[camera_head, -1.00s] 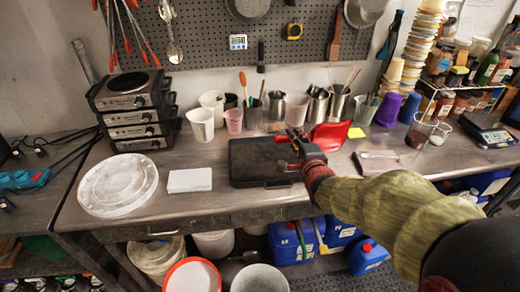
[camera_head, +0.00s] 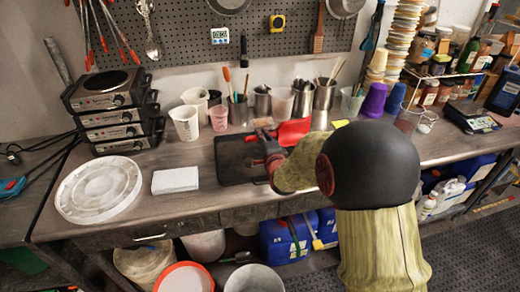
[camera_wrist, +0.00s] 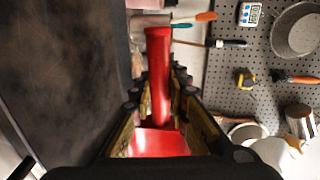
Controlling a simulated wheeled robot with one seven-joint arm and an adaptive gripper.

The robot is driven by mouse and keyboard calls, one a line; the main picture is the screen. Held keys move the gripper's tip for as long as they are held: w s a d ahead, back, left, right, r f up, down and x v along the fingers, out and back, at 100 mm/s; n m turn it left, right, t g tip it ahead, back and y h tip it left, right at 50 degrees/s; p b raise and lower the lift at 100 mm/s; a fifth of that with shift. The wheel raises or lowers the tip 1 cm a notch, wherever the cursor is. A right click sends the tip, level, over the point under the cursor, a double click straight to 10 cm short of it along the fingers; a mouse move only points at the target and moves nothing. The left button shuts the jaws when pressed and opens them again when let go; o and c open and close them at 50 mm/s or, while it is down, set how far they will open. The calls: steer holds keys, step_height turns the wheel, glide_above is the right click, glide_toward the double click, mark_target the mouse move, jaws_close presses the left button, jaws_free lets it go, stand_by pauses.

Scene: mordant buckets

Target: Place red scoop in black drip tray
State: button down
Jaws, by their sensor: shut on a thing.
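The red scoop (camera_head: 293,132) is held in my gripper (camera_head: 266,144), over the right side of the black drip tray (camera_head: 232,166). The scoop's red pan shows to the right of the gripper, towards the back. In the wrist view, the red handle (camera_wrist: 159,70) runs between the fingers, with more red below near the palm. The gripper is shut on the scoop. The black drip tray lies flat on the bench, its right part hidden by my gripper and arm. A dark flat surface, seemingly the tray (camera_wrist: 62,75), fills the left of the wrist view. The gap between scoop and tray cannot be judged.
Behind the tray stand beakers (camera_head: 185,122) and metal cups (camera_head: 325,93) holding tools. A white block (camera_head: 175,180) and a round white lid (camera_head: 98,189) lie to the left. Stacked hotplates (camera_head: 116,110) stand at the back left. Purple cups (camera_head: 374,99) stand right.

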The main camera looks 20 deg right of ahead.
steer(key=shift+w+f+b, duration=0.25)
steer(key=shift+w+f, duration=0.05)
steer(key=shift+f, duration=0.5)
steer(key=shift+w+f+b, duration=0.25)
steer(key=shift+f, duration=0.6)
steer(key=shift+w+f+b, duration=0.25)
steer(key=shift+w+f, duration=0.05)
steer(key=shift+f, duration=0.5)
steer(key=shift+f+b, duration=0.3)
steer(key=c, duration=1.7)
jaws_free()
steer(key=shift+r, duration=0.15)
